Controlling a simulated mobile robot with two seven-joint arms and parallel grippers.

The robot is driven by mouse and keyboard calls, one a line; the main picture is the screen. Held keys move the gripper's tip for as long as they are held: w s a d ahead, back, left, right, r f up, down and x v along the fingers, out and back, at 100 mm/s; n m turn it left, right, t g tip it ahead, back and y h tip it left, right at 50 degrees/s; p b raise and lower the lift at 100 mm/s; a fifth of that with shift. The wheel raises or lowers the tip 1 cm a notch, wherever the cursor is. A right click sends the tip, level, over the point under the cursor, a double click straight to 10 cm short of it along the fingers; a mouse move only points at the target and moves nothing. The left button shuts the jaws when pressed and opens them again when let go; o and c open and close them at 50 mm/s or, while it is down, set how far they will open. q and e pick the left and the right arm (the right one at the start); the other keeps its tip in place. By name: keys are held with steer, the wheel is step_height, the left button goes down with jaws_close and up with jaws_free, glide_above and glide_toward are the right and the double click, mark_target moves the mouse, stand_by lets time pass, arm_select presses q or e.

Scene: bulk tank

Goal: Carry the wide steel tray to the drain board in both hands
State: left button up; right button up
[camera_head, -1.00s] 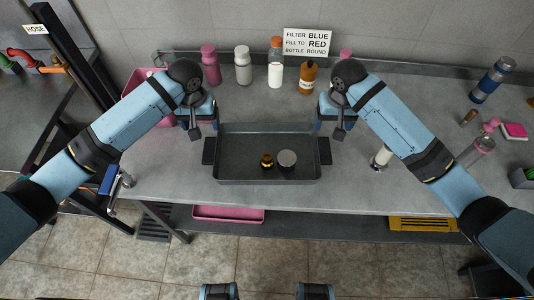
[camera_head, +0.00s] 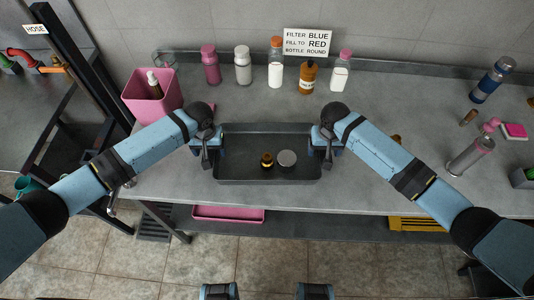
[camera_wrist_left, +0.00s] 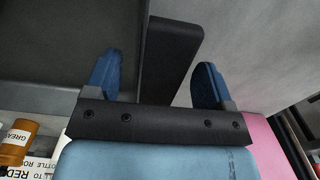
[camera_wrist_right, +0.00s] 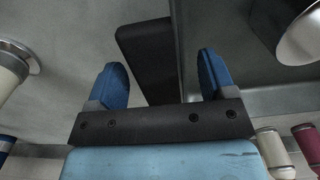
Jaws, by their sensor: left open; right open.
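The wide steel tray (camera_head: 240,172) is dark grey and lies flat on the bench in the middle of the head view. A small amber bottle (camera_head: 266,160) and a round grey-lidded jar (camera_head: 287,158) stand in it. My left gripper (camera_head: 208,158) is at the tray's left end, and my right gripper (camera_head: 328,157) is at its right end. In the left wrist view, the open blue fingers stand either side of the dark left handle (camera_wrist_left: 170,60). In the right wrist view, the open fingers stand either side of the dark right handle (camera_wrist_right: 148,60). I cannot tell whether the fingers touch the handles.
A pink bin (camera_head: 150,98) stands behind my left arm. Several bottles, including an amber one (camera_head: 308,78), line the back of the bench by a sign (camera_head: 307,42). A clear pink-topped bottle (camera_head: 470,155) stands at right. The bench's front edge (camera_head: 270,208) is just before the tray.

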arm_select(q)
steer(key=shift+f, duration=0.1)
steer(key=c, duration=1.3)
arm_select(e)
steer(key=c, duration=1.3)
steer(key=shift+r, duration=0.1)
